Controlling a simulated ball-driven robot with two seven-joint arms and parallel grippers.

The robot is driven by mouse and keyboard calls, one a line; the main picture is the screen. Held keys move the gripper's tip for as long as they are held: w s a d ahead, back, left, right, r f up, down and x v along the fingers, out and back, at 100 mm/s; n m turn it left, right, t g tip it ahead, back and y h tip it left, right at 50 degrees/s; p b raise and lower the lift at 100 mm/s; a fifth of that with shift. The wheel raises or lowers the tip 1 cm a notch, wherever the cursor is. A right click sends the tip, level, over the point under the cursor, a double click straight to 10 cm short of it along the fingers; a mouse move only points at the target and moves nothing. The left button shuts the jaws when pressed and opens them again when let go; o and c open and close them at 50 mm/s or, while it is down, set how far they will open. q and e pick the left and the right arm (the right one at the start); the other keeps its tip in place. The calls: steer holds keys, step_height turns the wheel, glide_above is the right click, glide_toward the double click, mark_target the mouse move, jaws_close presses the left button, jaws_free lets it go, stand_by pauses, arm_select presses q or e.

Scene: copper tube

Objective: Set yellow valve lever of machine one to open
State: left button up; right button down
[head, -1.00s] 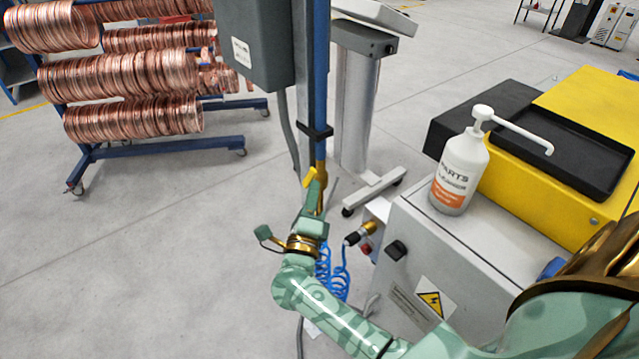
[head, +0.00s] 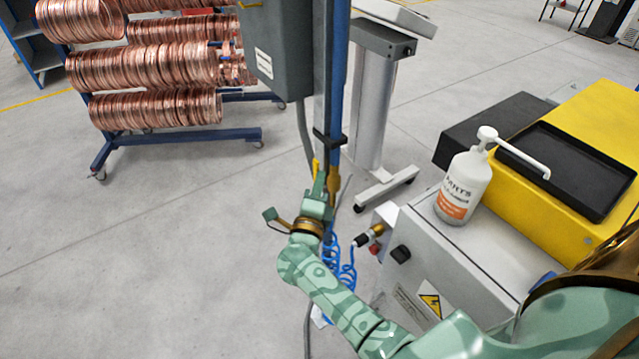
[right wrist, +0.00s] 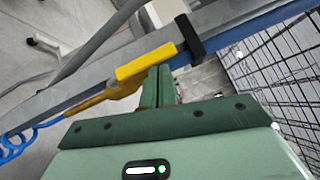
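The yellow valve lever (head: 315,168) stands nearly upright beside the blue pipe. In the right wrist view the lever (right wrist: 146,62) runs roughly along the pipe, with the brass valve body (right wrist: 112,94) beneath it. My right gripper (head: 321,184) is at the valve, just below the lever. In the right wrist view its two fingers (right wrist: 160,78) are together with nothing visible between them, and their tips are close to or against the lever; I cannot tell if they touch. The brass valve (head: 333,188) is partly hidden by my gripper. My left gripper is not in view.
A grey box (head: 276,50) hangs left of the pipe. A grey cabinet (head: 470,262) with a white pump bottle (head: 463,188) and a yellow machine (head: 590,120) stand at the right. A copper coil rack (head: 180,140) stands at the back left. Blue coiled hose (head: 345,268) hangs below the valve.

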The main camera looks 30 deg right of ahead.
stand_by(0.3)
steer(key=s+a+f+m+h+b, duration=0.4)
steer(key=f+b, duration=0.4)
steer(key=b, duration=0.5)
steer(key=s+a+f+m+h+b, duration=0.25)
steer(key=s+f+m+b, duration=0.35)
steer(key=b, duration=0.6)
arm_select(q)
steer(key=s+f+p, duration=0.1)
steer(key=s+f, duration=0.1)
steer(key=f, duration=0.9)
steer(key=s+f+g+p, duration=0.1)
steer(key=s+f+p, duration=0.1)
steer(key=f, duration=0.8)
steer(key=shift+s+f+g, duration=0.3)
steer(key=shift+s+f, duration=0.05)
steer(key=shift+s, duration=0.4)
arm_select(e)
steer(key=w+a+f+n+t+y, duration=0.1)
steer(key=a+f+n+t+y, duration=0.2)
steer(key=n+y, duration=0.6)
steer(key=w+a+f+n+t+y, duration=0.2)
steer(key=a+f+n+t+y, duration=0.2)
steer(key=n, duration=1.2)
step_height(320, 180, down, 4)
steer(key=a+y, duration=0.2)
steer(key=y, duration=0.3)
steer(key=shift+w+f+n, duration=0.25)
steer(key=shift+w+n, duration=0.05)
